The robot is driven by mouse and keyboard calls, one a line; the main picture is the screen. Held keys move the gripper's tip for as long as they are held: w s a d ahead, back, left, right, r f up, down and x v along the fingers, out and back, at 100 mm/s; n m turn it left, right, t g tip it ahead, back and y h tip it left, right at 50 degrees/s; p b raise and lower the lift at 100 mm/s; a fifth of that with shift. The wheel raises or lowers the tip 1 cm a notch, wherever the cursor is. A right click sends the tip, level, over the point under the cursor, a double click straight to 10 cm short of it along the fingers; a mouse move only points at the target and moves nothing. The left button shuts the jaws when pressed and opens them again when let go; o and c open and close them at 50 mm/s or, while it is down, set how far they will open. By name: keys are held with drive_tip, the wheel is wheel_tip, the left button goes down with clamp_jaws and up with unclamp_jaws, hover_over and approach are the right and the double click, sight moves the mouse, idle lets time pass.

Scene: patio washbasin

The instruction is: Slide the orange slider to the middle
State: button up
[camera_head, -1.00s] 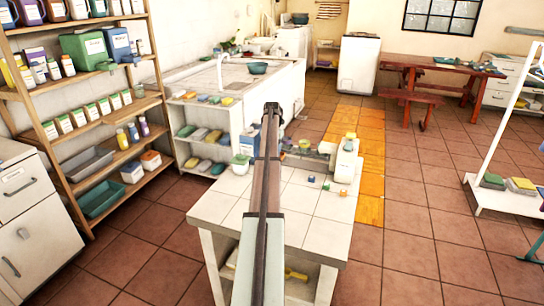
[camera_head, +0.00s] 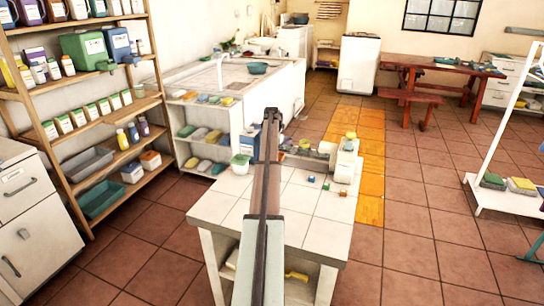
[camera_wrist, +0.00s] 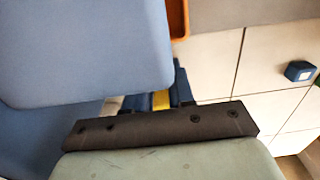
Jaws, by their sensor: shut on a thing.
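My gripper (camera_wrist: 160,98) shows in the wrist view below a large blue surface. A yellow piece (camera_wrist: 161,101) is between its dark blue fingers, and the fingers are shut on it. I cannot tell whether this piece is the orange slider. An orange-edged part (camera_wrist: 179,17) shows at the top of the wrist view, mostly cut off by the blue surface and the picture edge. In the head view my own arm hides the fingers and what they hold, over the far part of the white tiled table (camera_head: 233,208).
A small blue cube (camera_head: 311,179) stands on the table and also shows in the wrist view (camera_wrist: 299,71). A white container with a yellow lid (camera_head: 346,162) stands at the right, a green-lidded tub (camera_head: 241,165) at the left. The front tiles are clear.

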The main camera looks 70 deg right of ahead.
clamp_jaws()
drive_tip(key=s, duration=1.1)
drive_tip(key=o, duration=0.7)
unclamp_jaws()
drive_tip(key=shift+o, duration=0.2)
wheel_tip(320, 180, up, 14)
drive_tip(key=shift+w+f, duration=0.1)
